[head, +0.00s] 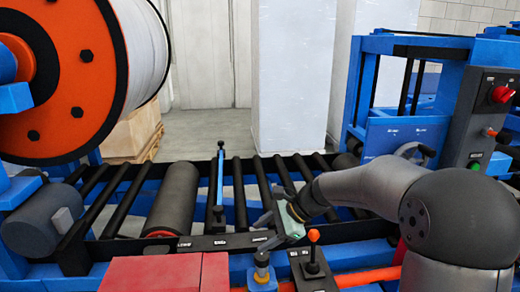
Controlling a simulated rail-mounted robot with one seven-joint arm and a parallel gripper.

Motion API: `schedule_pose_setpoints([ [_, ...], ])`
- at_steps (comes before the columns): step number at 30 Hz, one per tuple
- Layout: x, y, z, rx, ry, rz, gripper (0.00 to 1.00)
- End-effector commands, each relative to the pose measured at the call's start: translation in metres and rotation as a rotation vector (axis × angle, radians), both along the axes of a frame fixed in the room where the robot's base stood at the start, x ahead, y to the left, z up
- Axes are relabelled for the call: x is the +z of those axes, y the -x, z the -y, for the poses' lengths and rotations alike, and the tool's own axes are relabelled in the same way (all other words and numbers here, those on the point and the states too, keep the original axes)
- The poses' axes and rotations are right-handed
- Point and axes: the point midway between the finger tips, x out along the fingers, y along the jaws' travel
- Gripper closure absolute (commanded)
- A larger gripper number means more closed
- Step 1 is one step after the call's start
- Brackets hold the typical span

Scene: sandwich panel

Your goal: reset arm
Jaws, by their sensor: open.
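My gripper (262,230) is at the lower middle of the head view, at the end of my grey arm that reaches in from the right. Its dark fingers point left and are apart, with nothing visible between them. I cannot tell whether the fingers touch anything.
A joystick with an orange knob (313,236) stands just right of my gripper. A red block (160,272) is at the lower left, and a large orange-flanged reel (75,80) at the upper left. A control box (487,115) with red and green controls is at right.

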Motion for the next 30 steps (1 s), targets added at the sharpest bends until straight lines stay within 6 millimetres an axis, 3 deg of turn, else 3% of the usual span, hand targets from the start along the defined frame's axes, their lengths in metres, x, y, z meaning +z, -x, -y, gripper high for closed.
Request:
schedule_pose_setpoints([
  [1, -0.002, 0.038, 0.006, 0.124, 0.122, 0.071, 0.47],
  [6, -0.019, 0.149, 0.051, 0.575, 0.458, 0.267, 0.47],
  [9, -0.028, 0.203, 0.079, 0.824, 0.590, 0.345, 0.47],
  [12, -0.036, 0.241, 0.101, 1.025, 0.670, 0.397, 0.47],
  [15, -0.043, 0.264, 0.114, 1.157, 0.713, 0.428, 0.47],
  [18, -0.046, 0.274, 0.121, 1.221, 0.730, 0.442, 0.47],
  [30, -0.047, 0.276, 0.122, 1.232, 0.731, 0.443, 0.47],
])
